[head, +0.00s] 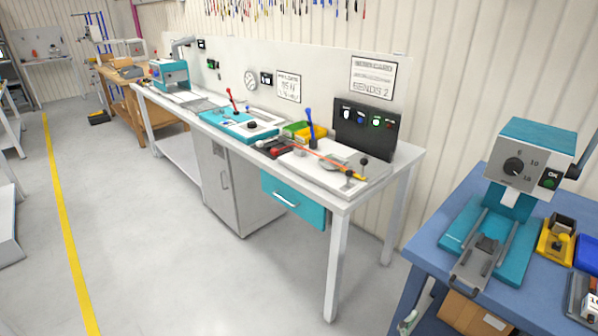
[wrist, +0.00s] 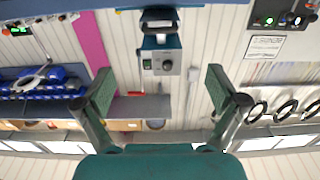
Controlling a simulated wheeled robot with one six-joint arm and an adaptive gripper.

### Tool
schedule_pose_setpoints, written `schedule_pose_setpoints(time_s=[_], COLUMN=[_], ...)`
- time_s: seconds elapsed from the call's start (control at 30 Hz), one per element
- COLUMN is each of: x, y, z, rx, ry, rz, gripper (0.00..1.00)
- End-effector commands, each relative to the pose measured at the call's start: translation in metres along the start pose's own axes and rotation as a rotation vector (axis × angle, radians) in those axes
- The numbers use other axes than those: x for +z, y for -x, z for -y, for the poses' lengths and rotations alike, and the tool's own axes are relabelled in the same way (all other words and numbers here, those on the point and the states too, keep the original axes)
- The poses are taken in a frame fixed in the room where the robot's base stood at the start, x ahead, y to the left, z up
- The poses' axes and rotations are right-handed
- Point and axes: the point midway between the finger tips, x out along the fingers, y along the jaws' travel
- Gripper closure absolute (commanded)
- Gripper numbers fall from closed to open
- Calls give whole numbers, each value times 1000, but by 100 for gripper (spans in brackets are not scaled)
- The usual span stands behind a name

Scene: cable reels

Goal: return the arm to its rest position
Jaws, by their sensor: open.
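My gripper (wrist: 160,95) shows in the wrist view with its two dark green fingers spread wide apart and nothing between them. The wrist view is upside down: the wall and benches hang from the top. A machine with a grey front and a knob (wrist: 161,63) lies beyond the gap between the fingers, well away from them. My gripper and arm do not show in the head view.
A white workbench (head: 342,207) with a teal drawer (head: 293,199) runs along the wall. A blue table (head: 419,243) with a teal press (head: 515,165) stands at the right.

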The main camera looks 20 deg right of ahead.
Motion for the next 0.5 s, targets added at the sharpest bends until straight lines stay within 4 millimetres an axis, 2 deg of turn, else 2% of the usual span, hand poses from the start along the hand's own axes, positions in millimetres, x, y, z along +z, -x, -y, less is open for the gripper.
schedule_pose_setpoints(time_s=[0.13,0.27,0.37,0.5], x=[8,36,65,99], y=[3,17,39,79], z=[0,2,2,-2], rx=[-33,-156,-304,-521], ry=[29,119,207,303], rz=[20,90,164,249], gripper=[5,5,5,5])
